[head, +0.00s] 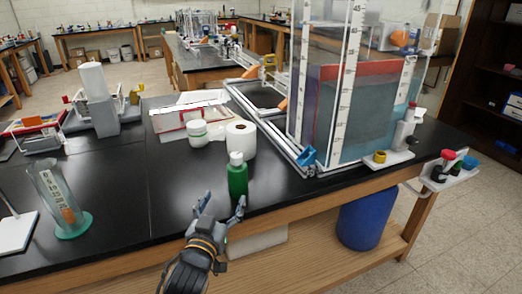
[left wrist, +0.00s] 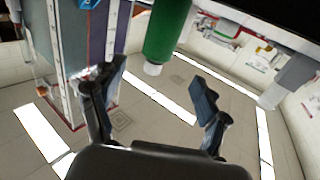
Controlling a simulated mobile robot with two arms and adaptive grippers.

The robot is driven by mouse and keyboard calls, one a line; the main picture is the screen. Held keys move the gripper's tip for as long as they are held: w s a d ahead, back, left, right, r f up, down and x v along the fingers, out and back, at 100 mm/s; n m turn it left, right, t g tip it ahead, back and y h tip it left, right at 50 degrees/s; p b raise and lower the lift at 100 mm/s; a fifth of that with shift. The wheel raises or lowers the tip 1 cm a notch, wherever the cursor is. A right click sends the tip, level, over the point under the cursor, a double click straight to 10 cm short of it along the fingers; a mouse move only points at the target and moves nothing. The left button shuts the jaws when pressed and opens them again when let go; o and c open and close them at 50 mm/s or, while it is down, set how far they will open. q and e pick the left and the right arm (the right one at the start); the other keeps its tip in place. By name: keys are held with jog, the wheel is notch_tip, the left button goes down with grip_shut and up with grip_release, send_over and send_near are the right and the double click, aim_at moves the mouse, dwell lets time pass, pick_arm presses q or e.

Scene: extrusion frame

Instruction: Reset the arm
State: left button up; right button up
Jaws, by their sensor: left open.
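My left gripper (head: 222,206) is open and empty at the front edge of the black bench, with its fingers spread. In the left wrist view the open fingers (left wrist: 160,95) show with a gap between them. A green bottle with a white cap (head: 237,178) stands upright on the bench just beyond the fingertips. The green bottle (left wrist: 170,30) also shows in the left wrist view, ahead of the fingers and not between them. My right gripper is in neither view.
A white paper roll (head: 241,140) and a white jar (head: 197,133) stand behind the bottle. A large glass tank (head: 345,110) stands to the right. A clear cylinder on a green base (head: 60,205) stands at the left. The black bench top (head: 130,215) is clear left of the bottle.

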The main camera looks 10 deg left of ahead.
pick_arm(q)
jog(key=s+a+f+g, duration=0.2)
jog(key=s+f+g, duration=0.6)
jog(key=s+f, duration=0.6)
jog(key=s+d+f+m+g, duration=0.1)
jog(key=s+f+g, duration=0.25)
jog(key=s, duration=0.45)
jog(key=s+d+f+m+g, duration=0.1)
jog(key=s+f+g, duration=0.25)
jog(key=s, duration=0.55)
notch_tip(320, 180, down, 25)
jog(key=s+a+f+g, duration=0.1)
jog(key=s+f, duration=0.7)
jog(key=s+a+f+g, duration=0.1)
jog(key=s+a+f, duration=0.1)
jog(key=s+f, duration=0.7)
jog(key=shift+s+a+f, duration=0.15)
jog(key=shift+s+a, duration=0.1)
